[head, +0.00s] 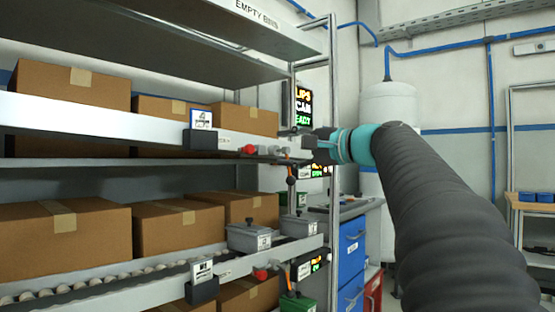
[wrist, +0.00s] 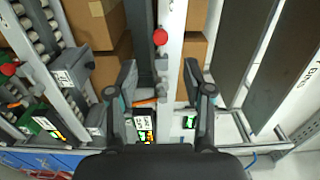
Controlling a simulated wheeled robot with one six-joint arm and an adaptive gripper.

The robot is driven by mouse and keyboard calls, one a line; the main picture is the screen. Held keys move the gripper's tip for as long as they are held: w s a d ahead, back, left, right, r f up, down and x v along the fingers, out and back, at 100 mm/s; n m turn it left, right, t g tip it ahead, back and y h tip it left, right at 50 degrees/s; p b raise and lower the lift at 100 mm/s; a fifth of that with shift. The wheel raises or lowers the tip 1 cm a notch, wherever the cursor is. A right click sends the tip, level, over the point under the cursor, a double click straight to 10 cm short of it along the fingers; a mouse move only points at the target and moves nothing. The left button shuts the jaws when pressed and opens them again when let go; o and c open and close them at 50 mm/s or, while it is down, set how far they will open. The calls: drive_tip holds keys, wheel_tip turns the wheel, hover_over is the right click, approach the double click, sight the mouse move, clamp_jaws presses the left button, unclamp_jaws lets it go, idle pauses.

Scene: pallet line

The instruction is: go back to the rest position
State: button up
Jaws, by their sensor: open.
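My gripper (wrist: 160,82) shows in the wrist view with its two fingers spread apart and nothing between them. In the head view my gripper (head: 312,146) is at the end of my dark arm, beside the right end of the shelf rack's middle level. The fingertips are small and partly hard to make out there. The rack's front rail and a red knob (wrist: 160,37) lie beyond the fingers in the wrist view.
The rack (head: 110,112) holds cardboard boxes (head: 70,85) on two levels. Grey lidded bins (head: 250,237) sit on the lower level. A blue drawer cabinet (head: 352,245) stands behind the rack's right end. A white tank (head: 390,105) stands at the back.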

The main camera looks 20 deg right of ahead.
drive_tip(key=s+d+f+n+g+h, duration=0.1)
drive_tip(key=d+f+g+h, duration=0.15)
drive_tip(key=f, duration=0.95)
drive_tip(key=s+d+f+n+g+h, duration=0.1)
drive_tip(key=f+g+h, duration=0.15)
drive_tip(key=f, duration=0.85)
drive_tip(key=s+a+f+n+g+h, duration=0.2)
drive_tip(key=s+a+f+n, duration=0.3)
drive_tip(key=s+f, duration=0.7)
drive_tip(key=s+a+f+n+g+h, duration=0.2)
drive_tip(key=s+a+f+n, duration=0.2)
drive_tip(key=s+a+f, duration=0.4)
drive_tip(key=s+f, duration=0.4)
drive_tip(key=s, duration=0.1)
drive_tip(key=shift+s+a+f+n+g, duration=0.15)
drive_tip(key=shift+s+f+n+g, duration=0.15)
drive_tip(key=shift+n+g, duration=0.1)
